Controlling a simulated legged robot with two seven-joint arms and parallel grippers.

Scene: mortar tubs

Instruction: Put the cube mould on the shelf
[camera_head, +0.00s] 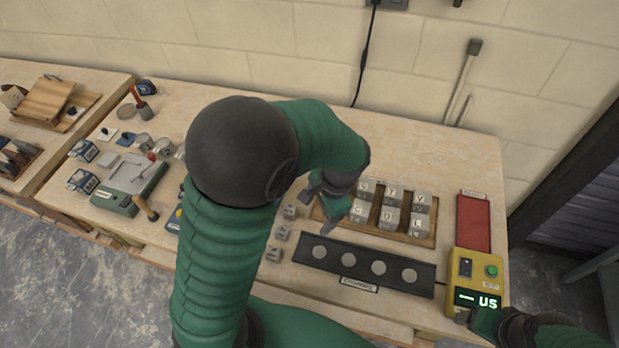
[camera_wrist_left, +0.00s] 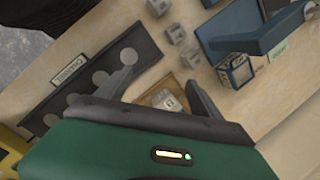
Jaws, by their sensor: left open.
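My left gripper (camera_head: 326,200) is open above the left end of a wooden board (camera_head: 424,240) that holds several grey lettered cubes (camera_head: 392,218). In the left wrist view, its spread fingers (camera_wrist_left: 161,76) have nothing between them, and one lettered cube (camera_wrist_left: 169,102) shows beyond the palm edge. In the head view my left arm hides much of that area. My right gripper (camera_head: 486,322) is at the lower right, its jaws unclear. No shelf is clearly identifiable.
A black strip with round discs (camera_head: 413,275) lies in front of the board, with three small grey blocks (camera_head: 282,233) left of it. A yellow device (camera_head: 477,275) and red mat (camera_head: 473,222) are at the right. Tools crowd the left. Bare tabletop lies behind the board.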

